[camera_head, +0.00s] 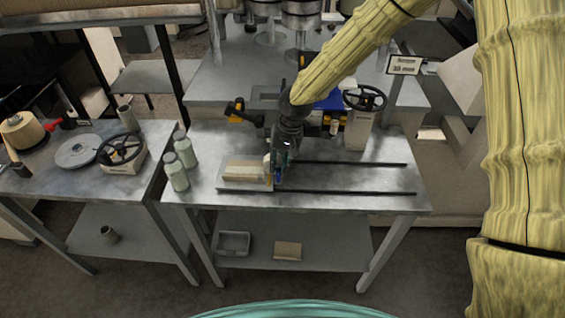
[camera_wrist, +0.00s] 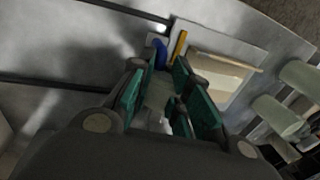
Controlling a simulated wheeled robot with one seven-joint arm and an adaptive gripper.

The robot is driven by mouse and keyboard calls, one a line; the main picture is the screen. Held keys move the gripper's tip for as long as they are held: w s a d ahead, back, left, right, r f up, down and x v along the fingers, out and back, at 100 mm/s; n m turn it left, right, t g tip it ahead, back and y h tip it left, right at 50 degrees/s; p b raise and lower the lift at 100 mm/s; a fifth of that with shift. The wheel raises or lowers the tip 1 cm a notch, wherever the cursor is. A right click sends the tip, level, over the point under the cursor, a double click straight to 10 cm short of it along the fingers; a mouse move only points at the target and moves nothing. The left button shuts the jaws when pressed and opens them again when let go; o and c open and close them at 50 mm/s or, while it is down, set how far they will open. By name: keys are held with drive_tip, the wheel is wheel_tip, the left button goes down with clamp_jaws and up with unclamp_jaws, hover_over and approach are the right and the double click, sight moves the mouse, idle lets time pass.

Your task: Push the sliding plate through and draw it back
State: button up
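The sliding plate (camera_head: 230,186) is a pale flat plate at the left end of two dark rails on the metal table. A tan block (camera_head: 243,171) lies on it, and the plate also shows in the wrist view (camera_wrist: 222,48). A yellow strip (camera_wrist: 180,46) and a small blue piece (camera_wrist: 160,54) stand at its near edge. My gripper (camera_head: 278,182) points down at the plate's right side, between the rails. In the wrist view its teal fingers (camera_wrist: 158,80) are apart, with grey surface showing between them. Whether a finger touches the blue piece is unclear.
The front rail (camera_head: 340,193) and rear rail (camera_head: 350,163) run right over clear tabletop. Pale bottles (camera_head: 178,172) stand left of the plate. A handwheel on a post (camera_head: 364,98) stands behind the rails at the right. A side table (camera_head: 60,182) is at the left.

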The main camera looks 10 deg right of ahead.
drive_tip(key=shift+o, duration=1.2)
drive_tip(key=shift+w+a, duration=0.1)
drive_tip(key=shift+a, duration=0.1)
drive_tip(key=shift+d, duration=0.25)
drive_tip(key=shift+r, duration=0.25)
drive_tip(key=v, duration=1.1)
drive_tip(key=shift+a+r, duration=0.2)
drive_tip(key=shift+r, duration=0.05)
